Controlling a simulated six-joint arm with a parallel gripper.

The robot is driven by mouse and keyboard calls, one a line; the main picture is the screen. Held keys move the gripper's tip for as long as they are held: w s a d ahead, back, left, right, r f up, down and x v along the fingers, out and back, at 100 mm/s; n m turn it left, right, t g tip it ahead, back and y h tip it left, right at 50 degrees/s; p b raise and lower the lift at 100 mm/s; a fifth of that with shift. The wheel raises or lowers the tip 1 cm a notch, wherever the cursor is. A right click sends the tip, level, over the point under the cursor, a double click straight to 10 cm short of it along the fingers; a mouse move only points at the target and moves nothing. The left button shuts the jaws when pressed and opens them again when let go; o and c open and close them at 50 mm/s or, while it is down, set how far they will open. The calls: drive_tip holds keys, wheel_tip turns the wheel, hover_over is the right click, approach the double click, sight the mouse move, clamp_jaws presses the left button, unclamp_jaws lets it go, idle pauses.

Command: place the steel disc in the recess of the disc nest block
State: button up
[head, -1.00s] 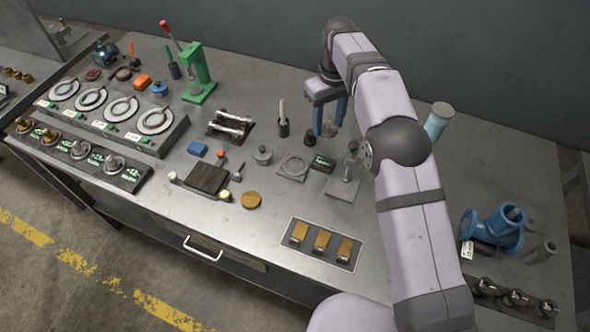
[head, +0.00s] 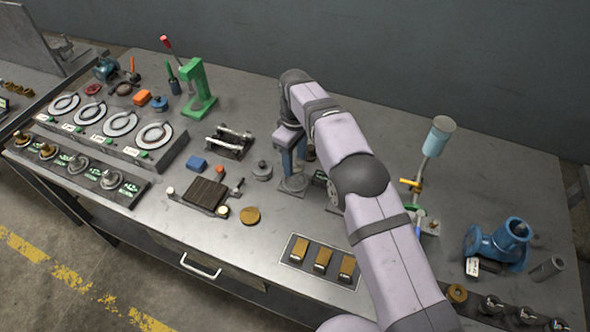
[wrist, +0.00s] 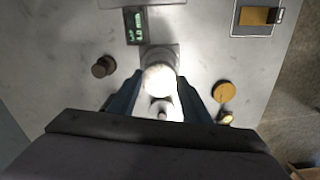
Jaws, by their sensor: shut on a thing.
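My gripper (head: 292,173) points down over the disc nest block (head: 291,190), a grey square plate whose recess is hidden from the head view. In the wrist view my gripper (wrist: 160,80) is shut on a bright round steel disc (wrist: 159,76), one finger at each side. The disc covers much of the nest block (wrist: 172,52), whose edge shows beyond it. I cannot tell whether the disc touches the block or hangs just above it. In the head view the fingers hide the disc.
A knobbed grey weight (head: 262,171) stands close to the left of the block. A dark label block (wrist: 135,26) and a dark knob (wrist: 103,67) are nearby. A brass disc (head: 250,215) lies in front, beside a tray of brass blocks (head: 305,268).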

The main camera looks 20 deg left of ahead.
sight(295, 165)
drive_tip(key=shift+f+p, duration=0.9)
drive_tip(key=shift+f, duration=1.5)
drive_tip(key=shift+f+b, duration=0.45)
drive_tip(key=shift+f, duration=0.15)
drive_tip(key=o, duration=1.4)
drive_tip(key=shift+o, duration=0.2)
